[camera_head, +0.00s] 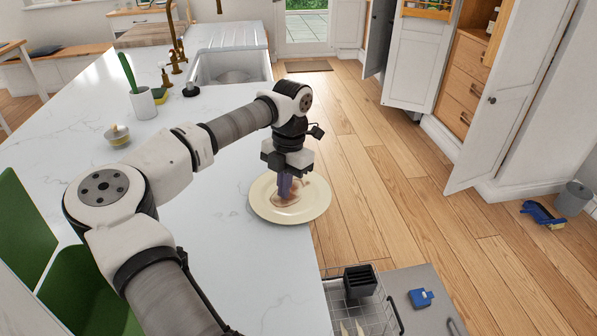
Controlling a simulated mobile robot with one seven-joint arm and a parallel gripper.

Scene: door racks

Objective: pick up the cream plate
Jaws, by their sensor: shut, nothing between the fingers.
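The cream plate (262,208) lies on the white marble counter close to its right edge. It is round, with a brownish stain or residue in its middle. My gripper (286,194) points down over the middle of the plate. Its fingers are together, with nothing seen between them. The fingertips are at or just above the plate's surface; I cannot tell if they touch. The gripper hides part of the plate's middle and back rim.
A wire dish rack (345,310) with a black cutlery holder (360,281) stands below the counter edge, beside a blue object (421,298). A white cup (143,104) and a sink (230,68) are further back. Cabinet doors (512,95) stand open at right. The counter left of the plate is clear.

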